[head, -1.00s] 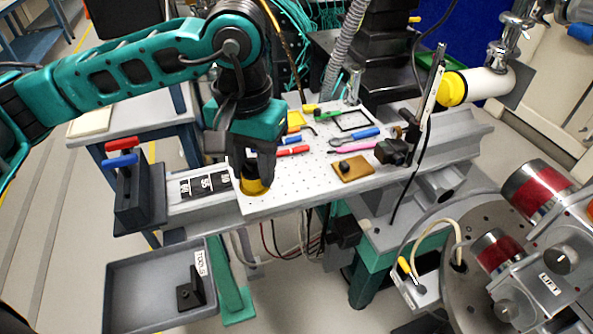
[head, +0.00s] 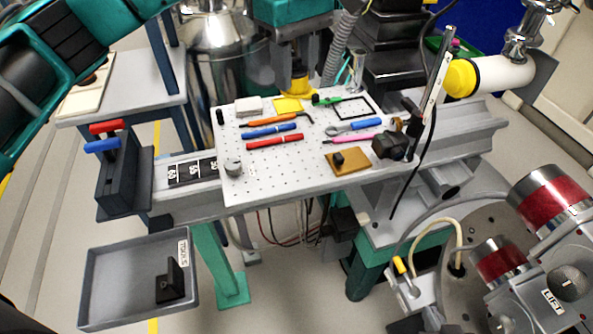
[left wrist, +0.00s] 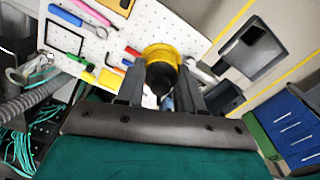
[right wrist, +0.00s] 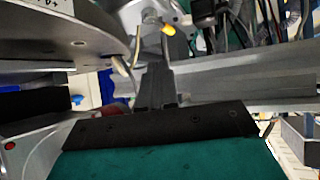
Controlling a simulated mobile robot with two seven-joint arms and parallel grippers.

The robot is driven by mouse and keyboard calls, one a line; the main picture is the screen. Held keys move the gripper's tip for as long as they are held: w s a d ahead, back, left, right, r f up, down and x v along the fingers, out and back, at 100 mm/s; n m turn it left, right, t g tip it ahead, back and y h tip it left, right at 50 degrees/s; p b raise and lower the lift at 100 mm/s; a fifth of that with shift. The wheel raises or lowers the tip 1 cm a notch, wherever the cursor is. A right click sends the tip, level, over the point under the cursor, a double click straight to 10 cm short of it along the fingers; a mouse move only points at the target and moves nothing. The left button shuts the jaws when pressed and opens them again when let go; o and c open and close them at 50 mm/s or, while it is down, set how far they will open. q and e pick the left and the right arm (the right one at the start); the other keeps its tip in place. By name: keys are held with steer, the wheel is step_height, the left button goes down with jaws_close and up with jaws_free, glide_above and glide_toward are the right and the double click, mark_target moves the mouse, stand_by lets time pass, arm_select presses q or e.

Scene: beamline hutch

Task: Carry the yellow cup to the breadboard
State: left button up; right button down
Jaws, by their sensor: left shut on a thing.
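The yellow cup (head: 298,85) is in my left gripper (head: 292,66), at the far edge of the white perforated breadboard (head: 285,180) in the head view. In the left wrist view, the yellow cup (left wrist: 160,52) sits between the two fingers of my left gripper (left wrist: 162,78), with a dark round part facing the camera. The breadboard (left wrist: 165,25) lies beyond it. I cannot tell the gap between cup and board. My right gripper (right wrist: 158,80) shows in the right wrist view with its fingers together and nothing visible between them; it is outside the head view.
A grey tray (head: 120,285) is below left; a black post (head: 408,143) stands right.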

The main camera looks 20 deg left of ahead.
arm_select(q)
step_height(320, 180, down, 20)
steer(key=shift+r, duration=0.15)
steer(key=shift+b, duration=0.3)
steer(key=o, duration=1)
steer(key=shift+o, duration=0.2)
steer(key=shift+r+p, duration=0.2)
steer(key=shift+p, duration=0.1)
step_height(320, 180, up, 12)
steer(key=shift+f, duration=0.15)
